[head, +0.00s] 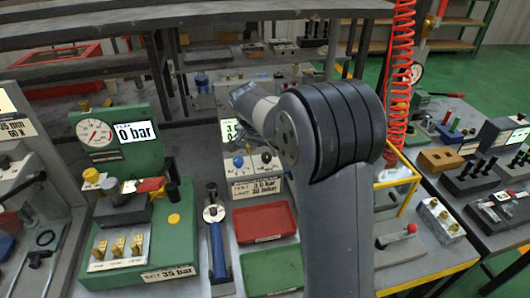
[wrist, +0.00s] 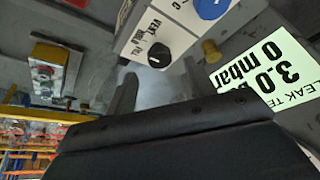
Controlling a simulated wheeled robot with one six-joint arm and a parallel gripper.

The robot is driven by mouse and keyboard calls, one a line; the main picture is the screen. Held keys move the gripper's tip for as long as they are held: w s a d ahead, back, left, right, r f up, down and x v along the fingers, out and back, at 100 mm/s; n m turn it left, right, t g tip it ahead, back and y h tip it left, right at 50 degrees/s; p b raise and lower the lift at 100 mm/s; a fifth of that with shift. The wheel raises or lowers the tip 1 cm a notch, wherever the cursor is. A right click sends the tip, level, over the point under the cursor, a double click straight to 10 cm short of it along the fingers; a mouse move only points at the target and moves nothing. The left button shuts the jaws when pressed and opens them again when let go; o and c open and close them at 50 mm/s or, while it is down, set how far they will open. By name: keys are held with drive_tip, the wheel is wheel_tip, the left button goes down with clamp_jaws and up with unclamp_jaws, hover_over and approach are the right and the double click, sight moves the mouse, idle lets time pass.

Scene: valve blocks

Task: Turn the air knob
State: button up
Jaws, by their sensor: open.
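The leak-test block carries a blue knob (head: 238,161) and a dark knob (head: 265,157) on its white top, above a label reading 3.0 bar and 30 mbar. In the wrist view the blue knob (wrist: 212,8) is at the top edge, partly cut off. The dark knob (wrist: 158,54) beside it is marked VENT; the blue knob's own marking is not readable. My gripper (wrist: 155,88) is open and empty, its fingers pointing toward the block below the dark knob in the picture. It appears apart from both knobs. In the head view my arm hides the gripper.
A lit display (wrist: 265,68) reading 3.0 bar, 0 mbar and a brass fitting (wrist: 212,52) are close to my gripper. A red tray (head: 264,222), a green tray (head: 272,270) and a blue-handled tool (head: 216,245) lie in front. A green gauge station (head: 140,245) stands left.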

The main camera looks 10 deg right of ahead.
sight(266, 155)
drive_tip(key=v, duration=0.7)
drive_tip(key=shift+r, duration=0.15)
drive_tip(key=x, duration=1.1)
drive_tip(key=shift+s+r+n+p, duration=0.1)
drive_tip(key=shift+n+p, duration=0.2)
